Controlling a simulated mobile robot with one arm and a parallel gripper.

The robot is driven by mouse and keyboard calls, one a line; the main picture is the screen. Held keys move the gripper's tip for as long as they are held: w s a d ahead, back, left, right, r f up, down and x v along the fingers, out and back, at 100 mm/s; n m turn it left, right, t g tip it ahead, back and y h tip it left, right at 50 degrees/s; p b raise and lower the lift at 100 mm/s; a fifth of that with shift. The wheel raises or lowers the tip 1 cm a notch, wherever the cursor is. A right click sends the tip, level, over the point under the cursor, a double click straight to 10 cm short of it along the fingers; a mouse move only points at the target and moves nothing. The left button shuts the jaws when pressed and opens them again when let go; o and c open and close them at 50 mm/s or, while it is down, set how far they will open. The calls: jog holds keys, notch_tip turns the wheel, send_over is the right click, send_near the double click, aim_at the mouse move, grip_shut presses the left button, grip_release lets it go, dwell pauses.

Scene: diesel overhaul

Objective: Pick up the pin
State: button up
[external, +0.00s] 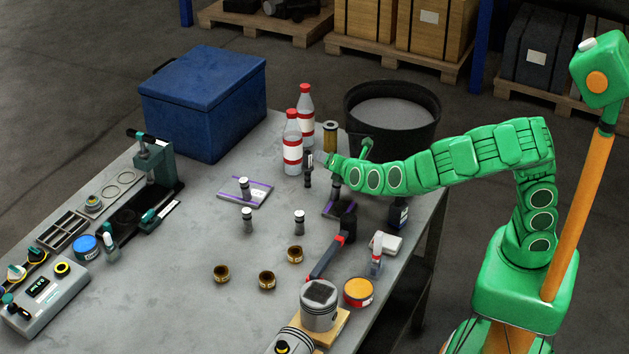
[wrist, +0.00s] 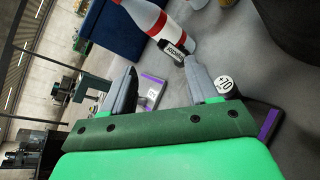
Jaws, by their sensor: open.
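Several small dark pins with pale tops stand upright on the bench. One pin (external: 244,187) is on a purple-edged pad (external: 262,192); two more, a left pin (external: 247,221) and a right pin (external: 299,223), stand in front of it. Another pin (external: 336,187) stands on a second purple-edged pad (external: 329,210), under my arm. In the wrist view, a pale round top marked 10 (wrist: 224,84) shows beside my right finger, outside the jaws. My gripper (wrist: 160,68) is open, with nothing seen between its fingers. In the external view, my gripper (external: 318,160) is near the bottles, partly hidden.
Two red-capped bottles (external: 292,150) stand close to my gripper; a black labelled item (wrist: 176,50) lies beyond the fingertips in the wrist view. A black tub (external: 429,140) is behind my arm. Brass bushings (external: 267,281) and a hammer (external: 326,258) are nearer. The bench's left middle is clear.

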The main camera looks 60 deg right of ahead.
aim_at(339, 187)
jog(key=s+f+n, duration=0.1)
jog(key=f+n, duration=0.1)
jog(key=s+f+n, duration=0.2)
jog(key=f, duration=0.1)
jog(key=s+d+f+n+y, duration=0.1)
jog(key=s+f+n, duration=0.1)
jog(key=f, duration=0.1)
jog(key=shift+s+f+g, duration=0.25)
jog(key=shift+g, duration=0.05)
jog(key=shift+s+a+f+n, duration=0.1)
jog(key=shift+a+f+n, duration=0.05)
jog(key=shift+f+n, duration=0.3)
jog(key=shift+x, duration=3.9)
jog(key=shift+r, duration=0.2)
grip_shut()
